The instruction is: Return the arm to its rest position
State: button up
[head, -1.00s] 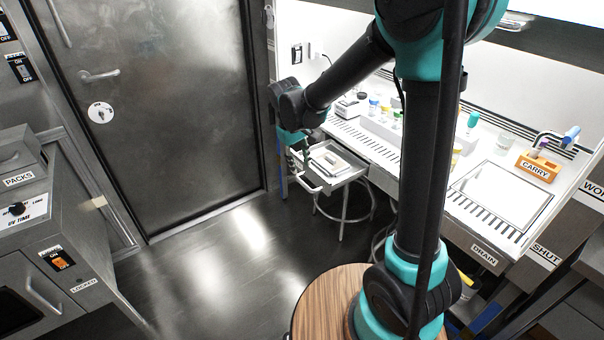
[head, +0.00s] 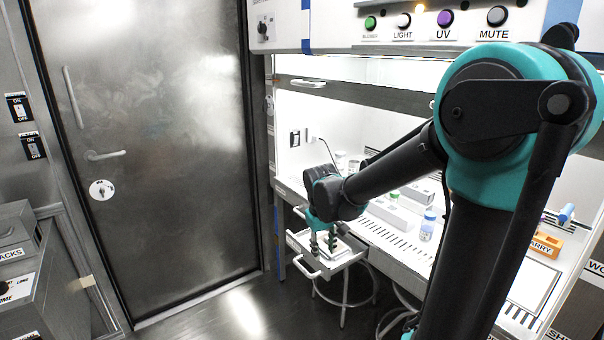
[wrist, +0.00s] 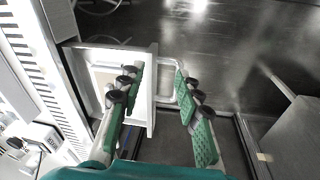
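My gripper (head: 323,243) hangs from my arm near the front left corner of the white bench, pointing down over an open drawer (head: 327,265). The drawer's contents are partly hidden by a finger.
The bench (head: 385,235) holds a bottle with a blue cap (head: 428,224) and an orange CARRY rack (head: 545,244). A hood panel with buttons (head: 440,22) is above. A closed metal door (head: 150,150) is at left. A stool (head: 345,300) stands below the drawer. Floor before the door is clear.

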jog(key=s+d+f+m+t, duration=0.2)
jog(key=s+d+f+m, duration=0.3)
jog(key=s+d, duration=0.8)
jog(key=shift+s+f+y, duration=0.4)
jog(key=shift+s+f, duration=0.05)
jog(key=shift+f, duration=0.2)
